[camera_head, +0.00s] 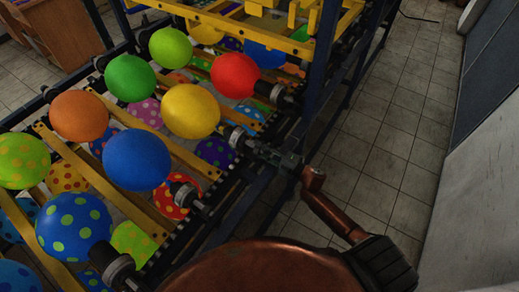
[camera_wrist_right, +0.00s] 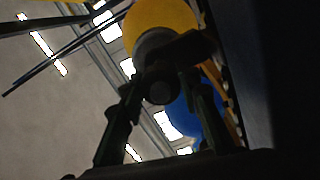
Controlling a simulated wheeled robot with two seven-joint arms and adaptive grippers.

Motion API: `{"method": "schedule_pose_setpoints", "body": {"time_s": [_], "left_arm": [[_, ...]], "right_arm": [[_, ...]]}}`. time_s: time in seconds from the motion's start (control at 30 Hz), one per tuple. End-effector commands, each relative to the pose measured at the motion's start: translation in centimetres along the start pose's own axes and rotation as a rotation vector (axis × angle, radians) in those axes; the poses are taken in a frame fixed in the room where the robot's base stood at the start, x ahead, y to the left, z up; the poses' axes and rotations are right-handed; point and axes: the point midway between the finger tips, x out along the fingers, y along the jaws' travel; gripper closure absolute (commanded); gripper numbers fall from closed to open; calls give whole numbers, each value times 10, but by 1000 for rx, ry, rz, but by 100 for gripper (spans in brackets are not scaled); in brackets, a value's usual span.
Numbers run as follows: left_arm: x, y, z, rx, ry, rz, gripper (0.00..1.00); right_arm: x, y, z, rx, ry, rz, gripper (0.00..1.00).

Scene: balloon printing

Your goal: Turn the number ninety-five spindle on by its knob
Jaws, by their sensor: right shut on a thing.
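The spindle (camera_head: 228,129) behind the yellow balloon (camera_head: 191,111) sits on the right edge of the balloon rack. My right gripper (camera_head: 255,148) reaches it from the right and is shut on the knob at its outer end. In the right wrist view the dark round knob (camera_wrist_right: 160,87) sits between the two fingers of my right gripper (camera_wrist_right: 165,95), with the yellow balloon (camera_wrist_right: 160,28) beyond it. No number is readable on the spindle. The fingers partly hide the knob in the head view. My left gripper is not in view.
Other spindles with balloons line the rack, including one by the red balloon (camera_head: 235,75) and one by the blue balloon (camera_head: 137,160). Dark blue frame posts (camera_head: 322,65) stand close to my gripper. Tiled floor (camera_head: 385,120) is clear to the right, up to a pale wall (camera_head: 480,200).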

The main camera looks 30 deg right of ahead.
Motion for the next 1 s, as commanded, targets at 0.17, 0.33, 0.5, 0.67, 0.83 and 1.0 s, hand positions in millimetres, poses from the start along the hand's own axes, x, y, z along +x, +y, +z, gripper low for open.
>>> {"method": "schedule_pose_setpoints", "body": {"time_s": [0.17, 0.33, 0.5, 0.67, 0.83, 1.0], "left_arm": [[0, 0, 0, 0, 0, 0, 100], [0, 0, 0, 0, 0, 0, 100], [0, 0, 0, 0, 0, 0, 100], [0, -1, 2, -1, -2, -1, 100], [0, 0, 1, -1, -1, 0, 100], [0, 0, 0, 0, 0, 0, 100]], "right_arm": [[0, -1, 0, 0, 0, -2, 65], [0, -1, 0, -1, 0, -1, 54], [0, 0, 0, -1, 0, -1, 51], [-2, 0, 0, -1, -1, -1, 51], [-19, -2, 1, -1, -2, -4, 51], [-54, -2, 0, 0, -2, -4, 51]]}}
